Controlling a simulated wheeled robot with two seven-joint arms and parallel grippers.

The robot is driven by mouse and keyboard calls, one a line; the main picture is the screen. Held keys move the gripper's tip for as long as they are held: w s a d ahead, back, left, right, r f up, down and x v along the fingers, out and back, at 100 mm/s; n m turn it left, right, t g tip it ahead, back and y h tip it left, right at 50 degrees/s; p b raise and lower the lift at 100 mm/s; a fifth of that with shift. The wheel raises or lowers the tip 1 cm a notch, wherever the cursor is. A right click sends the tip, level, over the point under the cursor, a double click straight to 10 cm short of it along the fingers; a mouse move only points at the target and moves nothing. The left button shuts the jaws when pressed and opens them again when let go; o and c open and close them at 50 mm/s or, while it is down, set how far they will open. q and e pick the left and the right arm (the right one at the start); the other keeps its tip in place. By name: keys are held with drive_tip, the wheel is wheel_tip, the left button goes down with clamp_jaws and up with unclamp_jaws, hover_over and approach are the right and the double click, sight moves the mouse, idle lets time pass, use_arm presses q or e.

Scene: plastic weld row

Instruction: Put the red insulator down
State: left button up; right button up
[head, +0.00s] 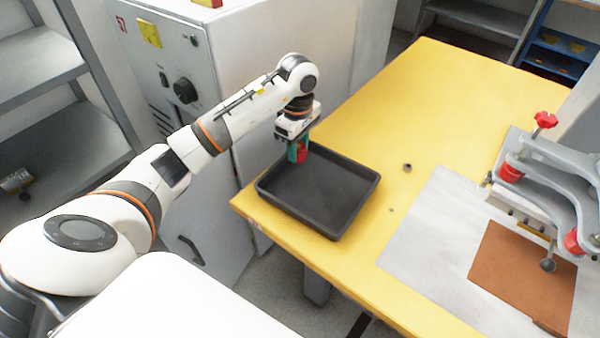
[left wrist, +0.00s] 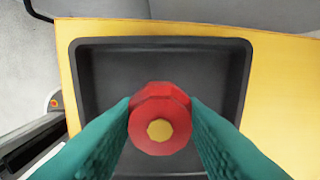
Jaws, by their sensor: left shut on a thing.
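The red insulator (head: 302,152) is held between the green fingers of my left gripper (head: 298,150), over the back left part of the black tray (head: 345,222). In the left wrist view the insulator (left wrist: 160,103) shows a red faceted rim and a yellow centre, with a green finger on each side. The tray (left wrist: 90,43) lies beneath it, and its floor looks empty. I cannot tell how far the insulator is above the tray floor. My right gripper is not in view.
The tray stands near the left edge of the yellow table (head: 440,110). A grey clamp machine (head: 545,165) with red knobs stands at right by a brown plate (head: 510,275) on a light sheet. A small dark ring (head: 407,167) lies mid-table. A white cabinet (head: 270,50) stands behind my arm.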

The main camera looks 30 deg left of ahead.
sight(299, 146)
use_arm(q)
wheel_tip(299, 146, down, 8)
drive_tip(key=shift+r, duration=0.15)
idle(0.3)
drive_tip(key=o, duration=1.1)
wheel_tip(299, 146, up, 12)
idle(0.4)
